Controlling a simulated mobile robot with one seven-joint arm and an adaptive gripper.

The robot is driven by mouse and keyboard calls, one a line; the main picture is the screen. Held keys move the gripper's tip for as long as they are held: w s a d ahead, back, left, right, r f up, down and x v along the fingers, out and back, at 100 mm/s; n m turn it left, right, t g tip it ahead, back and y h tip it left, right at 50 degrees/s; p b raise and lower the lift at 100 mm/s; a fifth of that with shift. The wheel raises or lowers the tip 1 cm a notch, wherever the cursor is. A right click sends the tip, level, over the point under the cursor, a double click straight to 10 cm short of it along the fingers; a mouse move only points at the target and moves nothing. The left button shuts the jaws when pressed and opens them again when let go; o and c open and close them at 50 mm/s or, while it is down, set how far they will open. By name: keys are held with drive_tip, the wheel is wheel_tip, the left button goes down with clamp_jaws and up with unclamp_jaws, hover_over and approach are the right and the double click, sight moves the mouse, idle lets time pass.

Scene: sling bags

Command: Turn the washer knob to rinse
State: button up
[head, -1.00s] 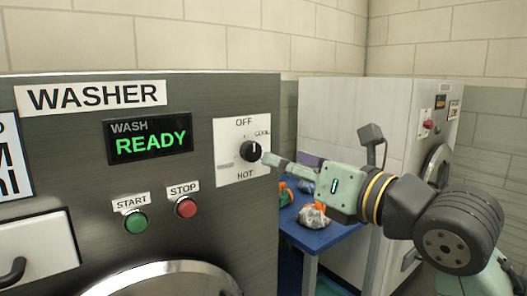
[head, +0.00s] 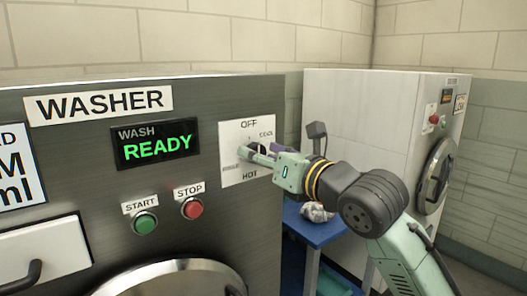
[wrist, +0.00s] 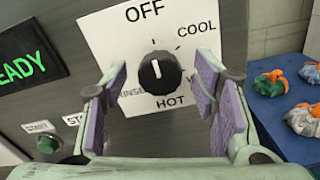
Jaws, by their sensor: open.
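The black washer knob (wrist: 157,76) sits on a white dial plate (wrist: 108,38) on the washer front. Its white mark points up, roughly at OFF. COOL is at upper right, HOT below; the rinse label (wrist: 132,92) at lower left is partly hidden by my left finger, and a label at right is mostly covered. My gripper (wrist: 159,82) is open, its purple-padded fingers on either side of the knob, apart from it. In the head view, my gripper (head: 258,154) is at the dial plate and mostly hides the knob.
The washer display (head: 156,145) reads WASH READY. Green start (head: 145,223) and red stop (head: 191,208) buttons sit left of the dial. A blue table (head: 318,231) with bagged items (head: 317,212) stands right of the washer, before a second white machine (head: 350,110).

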drive_tip(key=c, duration=1.2)
drive_tip(key=shift+o, duration=0.2)
